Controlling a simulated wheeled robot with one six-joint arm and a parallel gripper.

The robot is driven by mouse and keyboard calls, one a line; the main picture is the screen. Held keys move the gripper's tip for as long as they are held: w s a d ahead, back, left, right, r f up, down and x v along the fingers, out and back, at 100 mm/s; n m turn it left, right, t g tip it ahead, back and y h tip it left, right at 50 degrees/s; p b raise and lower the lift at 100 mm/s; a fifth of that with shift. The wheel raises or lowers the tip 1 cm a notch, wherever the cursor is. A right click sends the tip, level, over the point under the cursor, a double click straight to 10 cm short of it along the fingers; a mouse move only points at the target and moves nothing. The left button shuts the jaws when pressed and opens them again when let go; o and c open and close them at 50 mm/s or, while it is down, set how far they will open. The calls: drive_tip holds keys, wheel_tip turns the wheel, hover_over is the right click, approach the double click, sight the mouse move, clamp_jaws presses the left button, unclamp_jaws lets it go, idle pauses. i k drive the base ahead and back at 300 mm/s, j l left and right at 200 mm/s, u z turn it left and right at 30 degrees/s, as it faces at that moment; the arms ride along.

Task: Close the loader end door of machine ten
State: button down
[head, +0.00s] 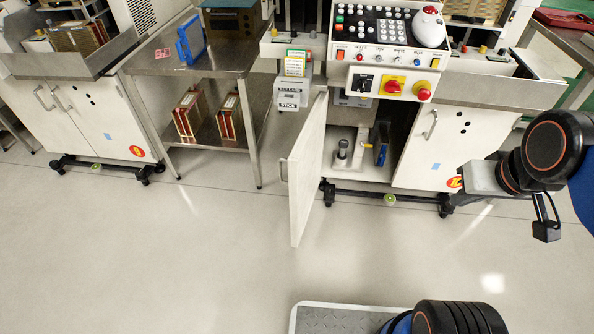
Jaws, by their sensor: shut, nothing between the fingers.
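The open door (309,170) is a pale panel on the white machine in the middle of the head view. It is hinged near the left side of the cabinet opening (362,165) and swings out towards me, seen nearly edge-on. A small handle (284,170) shows on its left face. No machine number is readable. My gripper (464,177), a grey block at the end of my arm at the right, points left in front of the right cabinet door. It is shut and empty, well to the right of the open door and not touching it. Its fingers are hard to make out.
The right cabinet door (433,140) is closed. A control panel (385,45) with a trackball sits above. A steel table (190,65) with framed boards below stands left, beside another white cabinet (90,120). Wheeled feet sit under the machine. The floor (200,240) before the door is clear.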

sight(304, 161)
drive_tip(key=j+z, duration=0.3)
drive_tip(key=j, duration=0.85)
drive_tip(key=j+z, duration=0.25)
drive_tip(key=j, duration=0.9)
drive_tip(key=k+l, duration=0.15)
drive_tip(key=l, duration=0.15)
drive_tip(key=k+l, duration=0.15)
drive_tip(key=l+z, duration=0.05)
drive_tip(key=l, duration=0.05)
